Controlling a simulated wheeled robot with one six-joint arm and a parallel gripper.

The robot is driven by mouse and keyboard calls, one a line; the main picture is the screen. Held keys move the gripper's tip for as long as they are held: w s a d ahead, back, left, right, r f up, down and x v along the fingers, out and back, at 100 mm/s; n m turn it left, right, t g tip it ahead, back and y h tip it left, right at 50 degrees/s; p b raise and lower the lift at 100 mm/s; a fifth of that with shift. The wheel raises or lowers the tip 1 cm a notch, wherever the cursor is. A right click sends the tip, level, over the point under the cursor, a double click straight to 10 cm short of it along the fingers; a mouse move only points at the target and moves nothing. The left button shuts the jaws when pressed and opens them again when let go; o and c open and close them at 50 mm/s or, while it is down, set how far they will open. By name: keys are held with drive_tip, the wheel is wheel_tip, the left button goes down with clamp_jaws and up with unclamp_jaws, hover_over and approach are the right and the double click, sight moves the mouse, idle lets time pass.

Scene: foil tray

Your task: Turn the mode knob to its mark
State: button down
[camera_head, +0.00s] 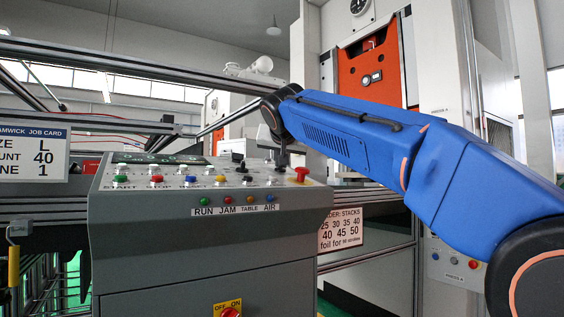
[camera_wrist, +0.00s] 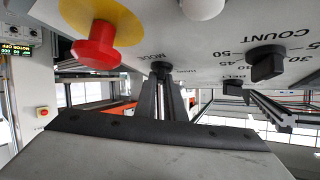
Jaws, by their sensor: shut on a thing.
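The mode knob (camera_wrist: 161,67) is a small dark knob on the grey console face, under the printed word MODE in the wrist view. My gripper (camera_wrist: 163,82) reaches it with its two dark fingers shut on it. The fingers cover most of the knob, so its pointer and its mark cannot be read. In the head view my gripper (camera_head: 283,158) points down at the right end of the sloped console panel (camera_head: 140,208), and the knob is too small and covered to make out there.
A red mushroom button (camera_wrist: 97,47) on a yellow disc sits close beside the mode knob; it also shows in the head view (camera_head: 301,174). The black COUNT knob (camera_wrist: 266,63) and another black knob (camera_wrist: 234,88) are on the other side. A job card (camera_head: 35,155) hangs at left.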

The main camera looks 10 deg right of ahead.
drive_tip(key=shift+f, duration=0.15)
idle(0.3)
drive_tip(key=c, duration=1.8)
unclamp_jaws()
drive_tip(key=shift+c, duration=0.2)
drive_tip(key=v, duration=1.7)
drive_tip(key=shift+a+r, duration=0.2)
drive_tip(key=shift+r, duration=0.1)
drive_tip(key=shift+s, duration=0.15)
